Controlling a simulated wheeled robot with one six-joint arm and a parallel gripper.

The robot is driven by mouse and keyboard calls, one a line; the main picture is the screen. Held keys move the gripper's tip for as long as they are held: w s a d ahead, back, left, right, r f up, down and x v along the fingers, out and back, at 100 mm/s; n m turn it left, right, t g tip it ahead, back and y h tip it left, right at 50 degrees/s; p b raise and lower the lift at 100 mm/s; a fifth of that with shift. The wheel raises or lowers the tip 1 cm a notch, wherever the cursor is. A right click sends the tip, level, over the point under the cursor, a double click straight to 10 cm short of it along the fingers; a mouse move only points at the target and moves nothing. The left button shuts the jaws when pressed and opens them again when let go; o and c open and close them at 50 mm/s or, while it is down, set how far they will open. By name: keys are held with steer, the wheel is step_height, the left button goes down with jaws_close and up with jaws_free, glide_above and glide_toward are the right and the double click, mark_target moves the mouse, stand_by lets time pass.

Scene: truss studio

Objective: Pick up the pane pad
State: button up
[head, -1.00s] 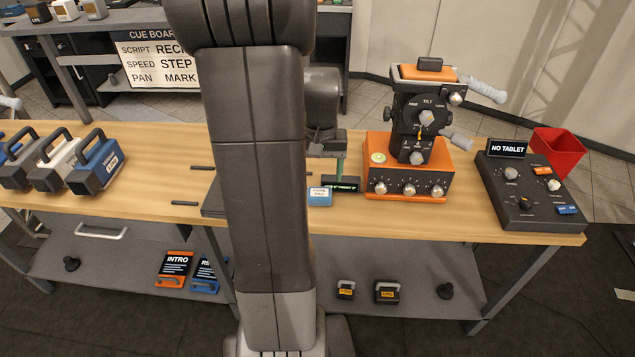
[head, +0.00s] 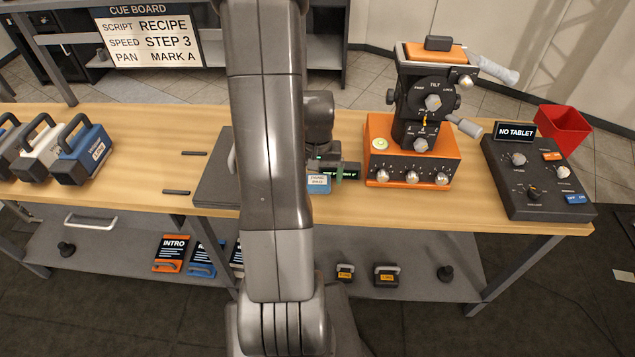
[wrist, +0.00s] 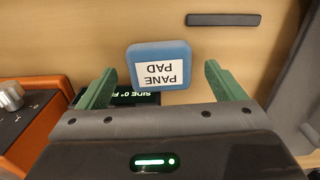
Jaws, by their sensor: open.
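The pane pad (wrist: 159,65) is a small blue block with a white label reading PANE PAD. In the wrist view it lies on the wooden table, upside down in the picture, between and just beyond the fingertips. In the head view the pane pad (head: 319,182) shows at the table's front, partly hidden by my arm. My gripper (wrist: 163,78) has two green fingers spread wide, with nothing between them touching. In the head view my gripper (head: 338,170) is close by the pad, mostly hidden behind my arm.
A small dark display (wrist: 130,98) with green text sits close beside the pad. An orange control box (head: 410,150) with knobs stands to the right. A grey console (head: 530,185) is farther right. Blue and grey handled cases (head: 85,155) stand at left. Black strips (head: 193,153) lie on the table.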

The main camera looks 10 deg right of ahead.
mark_target(317, 180)
steer(key=shift+f, duration=0.8)
steer(key=c, duration=1.1)
steer(key=shift+o, duration=0.2)
steer(key=shift+r, duration=0.1)
step_height(317, 180, up, 10)
